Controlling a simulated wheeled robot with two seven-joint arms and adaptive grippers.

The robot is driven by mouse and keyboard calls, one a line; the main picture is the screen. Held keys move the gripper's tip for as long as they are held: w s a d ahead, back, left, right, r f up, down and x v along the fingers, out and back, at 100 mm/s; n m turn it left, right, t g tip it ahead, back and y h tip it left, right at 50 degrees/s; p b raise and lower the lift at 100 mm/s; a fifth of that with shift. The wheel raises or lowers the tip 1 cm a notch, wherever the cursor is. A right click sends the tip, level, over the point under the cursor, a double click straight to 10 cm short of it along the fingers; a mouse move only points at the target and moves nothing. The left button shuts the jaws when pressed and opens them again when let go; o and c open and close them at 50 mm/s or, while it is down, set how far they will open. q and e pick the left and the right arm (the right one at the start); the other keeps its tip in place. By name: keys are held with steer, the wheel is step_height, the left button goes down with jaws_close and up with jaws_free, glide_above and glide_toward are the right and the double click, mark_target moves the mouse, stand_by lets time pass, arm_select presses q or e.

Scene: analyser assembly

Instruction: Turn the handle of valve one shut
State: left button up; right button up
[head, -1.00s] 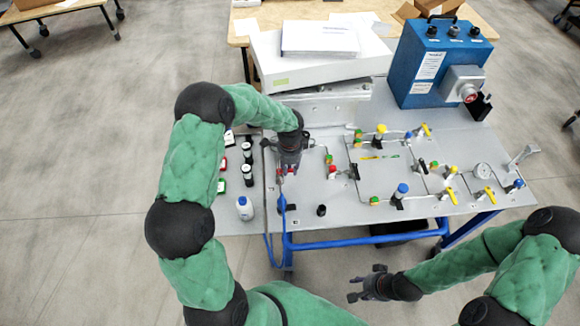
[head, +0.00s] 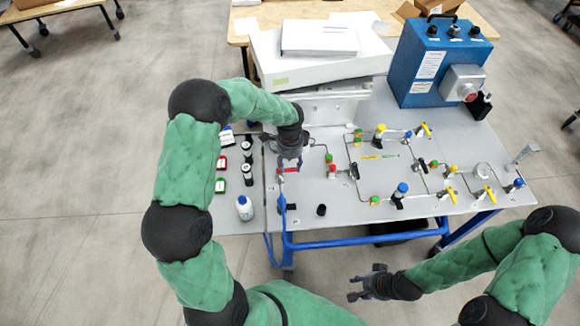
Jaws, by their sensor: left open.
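The grey valve panel (head: 330,195) carries several small valves joined by thin pipes. I cannot tell which is valve one. A valve with a black handle (head: 355,170) stands just right of my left gripper (head: 289,168). That gripper is open, pointing down over the panel's left part, next to a small red part (head: 280,171) partly hidden by it. I cannot tell whether they touch. More valves have a black handle (head: 422,166) or a yellow handle (head: 426,129). My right gripper (head: 354,288) is open and empty in front of the table, over the floor.
A blue box (head: 434,65) stands at the panel's back right. A white box (head: 310,70) is behind the panel. A white bottle (head: 244,208) and several small red, green and black items stand on the left. A black peg (head: 321,210) stands at the front.

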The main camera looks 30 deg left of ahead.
mark_target(290, 171)
arm_select(q)
step_height(290, 171, up, 10)
steer(key=shift+f, duration=0.2)
stand_by(0.3)
